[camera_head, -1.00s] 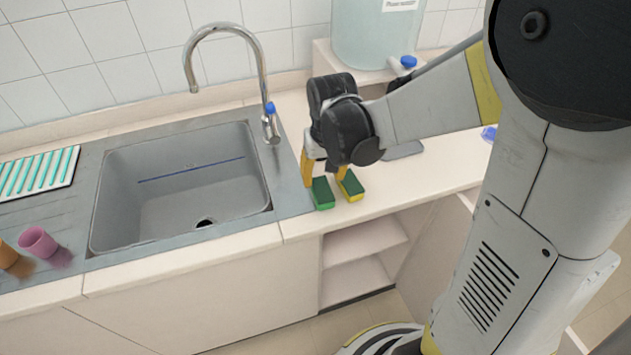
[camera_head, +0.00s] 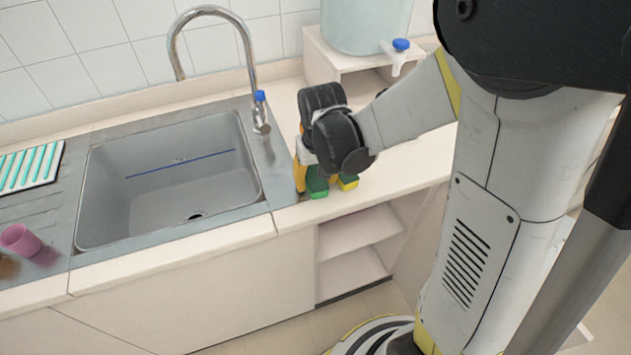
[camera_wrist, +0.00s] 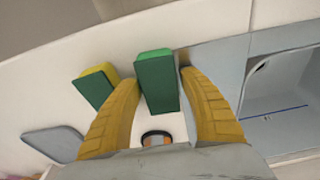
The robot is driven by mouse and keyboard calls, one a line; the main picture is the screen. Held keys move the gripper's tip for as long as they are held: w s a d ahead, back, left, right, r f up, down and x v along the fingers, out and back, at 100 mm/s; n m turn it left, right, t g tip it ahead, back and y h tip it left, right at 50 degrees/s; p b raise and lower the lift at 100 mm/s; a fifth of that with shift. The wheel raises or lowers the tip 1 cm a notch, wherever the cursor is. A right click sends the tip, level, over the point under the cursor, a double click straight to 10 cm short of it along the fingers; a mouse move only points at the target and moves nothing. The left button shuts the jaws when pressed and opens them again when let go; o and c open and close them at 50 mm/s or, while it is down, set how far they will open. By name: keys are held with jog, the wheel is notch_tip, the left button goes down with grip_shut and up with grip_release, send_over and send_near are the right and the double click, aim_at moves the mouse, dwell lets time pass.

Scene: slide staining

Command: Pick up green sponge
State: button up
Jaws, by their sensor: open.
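The green sponge (camera_wrist: 157,82) lies on the counter, green with a darker green top. In the wrist view it sits between the two yellow fingers of my gripper (camera_wrist: 158,85), which are open on either side of it. In the head view the green sponge (camera_head: 317,186) shows just below my gripper (camera_head: 316,183), partly hidden by the wrist. A yellow sponge with a dark green top (camera_head: 348,183) lies close to its right. In the wrist view that yellow sponge (camera_wrist: 94,88) is outside the fingers, to the left.
The sink (camera_head: 160,215) is left of the sponges, with a tall tap (camera_head: 247,60) behind it. A pink cup (camera_head: 20,240) is at the far left, near a striped drainer mat (camera_head: 30,168). A water tank (camera_head: 365,22) stands behind my arm. The counter front edge is near the sponges.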

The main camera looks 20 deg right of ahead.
aim_at(315, 176)
jog(key=shift+f, duration=0.2)
jog(key=c, duration=0.6)
jog(key=shift+r, duration=0.15)
notch_tip(315, 176, up, 5)
jog(key=p, duration=0.2)
jog(key=shift+p, duration=0.4)
jog(key=s+d+r+p, duration=0.1)
jog(key=d+r, duration=0.1)
jog(key=d, duration=0.1)
jog(key=s+d+r+p, duration=0.1)
jog(key=d+r, duration=0.1)
jog(key=d, duration=0.2)
jog(key=s+d+r+p, duration=0.1)
jog(key=d+r, duration=0.1)
jog(key=d, duration=0.2)
jog(key=shift+d+r, duration=0.15)
jog(key=shift+o, duration=0.6)
